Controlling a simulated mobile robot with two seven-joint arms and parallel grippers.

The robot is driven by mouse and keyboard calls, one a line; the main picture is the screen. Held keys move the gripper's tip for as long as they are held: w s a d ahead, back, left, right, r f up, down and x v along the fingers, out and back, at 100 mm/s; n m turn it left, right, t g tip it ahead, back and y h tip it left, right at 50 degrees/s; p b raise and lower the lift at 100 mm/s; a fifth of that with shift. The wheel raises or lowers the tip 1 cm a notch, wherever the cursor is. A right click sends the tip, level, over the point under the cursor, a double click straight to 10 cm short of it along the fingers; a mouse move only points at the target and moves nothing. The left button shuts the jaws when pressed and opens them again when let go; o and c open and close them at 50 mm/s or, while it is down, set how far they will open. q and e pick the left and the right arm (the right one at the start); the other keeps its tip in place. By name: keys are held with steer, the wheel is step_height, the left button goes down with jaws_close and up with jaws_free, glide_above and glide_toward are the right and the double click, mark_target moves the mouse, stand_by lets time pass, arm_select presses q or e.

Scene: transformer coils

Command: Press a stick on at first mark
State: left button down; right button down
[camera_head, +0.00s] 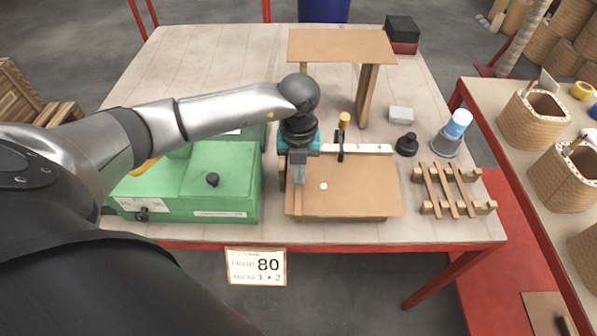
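My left gripper (298,182) points down over the left part of a brown board (355,190). Its grey fingers look close together; whether they hold a stick is too small to tell. A small white spot (323,186) shows on the board just right of the fingers. Several wooden sticks (445,188) lie across a low wooden rack at the right of the table. No mark can be made out clearly. My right gripper is not in view.
A green box (225,170) stands left of the board. A raised brown shelf (340,46) stands behind. The table's front edge is close to the board.

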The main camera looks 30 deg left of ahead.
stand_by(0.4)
arm_select(q)
step_height(320, 180, up, 6)
steer(key=p, duration=0.5)
steer(key=shift+f, duration=0.1)
stand_by(0.4)
